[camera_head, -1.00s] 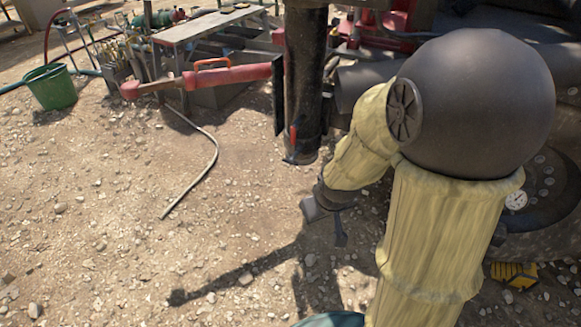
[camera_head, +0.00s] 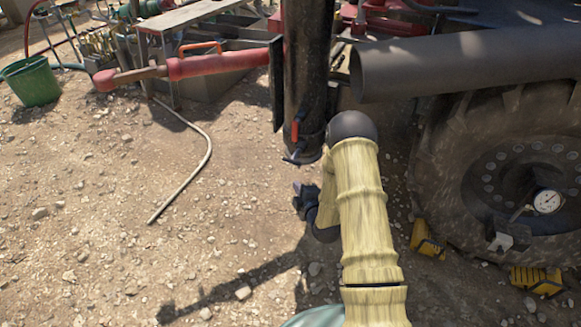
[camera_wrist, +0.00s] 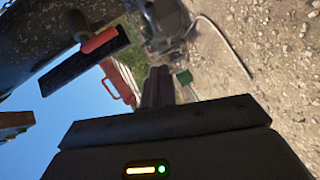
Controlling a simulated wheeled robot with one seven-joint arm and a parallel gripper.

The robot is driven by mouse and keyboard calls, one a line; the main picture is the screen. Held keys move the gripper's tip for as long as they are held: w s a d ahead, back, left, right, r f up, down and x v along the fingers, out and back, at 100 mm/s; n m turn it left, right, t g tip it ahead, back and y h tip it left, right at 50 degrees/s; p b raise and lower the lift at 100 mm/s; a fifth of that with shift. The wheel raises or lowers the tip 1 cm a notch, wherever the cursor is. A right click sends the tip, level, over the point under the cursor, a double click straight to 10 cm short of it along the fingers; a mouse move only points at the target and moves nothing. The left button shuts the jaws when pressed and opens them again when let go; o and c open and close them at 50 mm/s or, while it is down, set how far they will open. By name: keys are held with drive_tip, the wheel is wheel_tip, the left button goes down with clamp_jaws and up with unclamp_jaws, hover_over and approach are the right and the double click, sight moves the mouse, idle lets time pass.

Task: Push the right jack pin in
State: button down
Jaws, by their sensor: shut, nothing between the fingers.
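The black upright jack leg (camera_head: 303,75) hangs above the gravel near the middle of the head view. A red-handled pin (camera_head: 295,131) shows low on its left face, with dark metal at the leg's foot. In the wrist view the dark leg (camera_wrist: 35,30) fills the upper left, with the red handle (camera_wrist: 100,40) against a dark flat plate. How deep the pin sits cannot be told. My gripper (camera_head: 301,190) is below and close to the leg's foot in the head view. Its fingers (camera_wrist: 158,86) are together and empty, apart from the red handle in the wrist view.
A red arm with an orange handle (camera_head: 201,47) juts left from the leg. A grey pipe (camera_head: 450,62) and a large tyre (camera_head: 440,150) with a gauge (camera_head: 547,201) are right. Yellow chocks (camera_head: 427,241) lie below.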

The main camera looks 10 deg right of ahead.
drive_tip(key=shift+w+f+t, duration=0.15)
drive_tip(key=shift+f+t, duration=0.15)
drive_tip(key=shift+w, duration=0.1)
drive_tip(key=d+b+x, duration=0.2)
drive_tip(key=x, duration=1)
drive_tip(key=shift+w+d+f+b, duration=0.25)
drive_tip(key=shift+w+f+b, duration=0.15)
drive_tip(key=shift+w, duration=0.05)
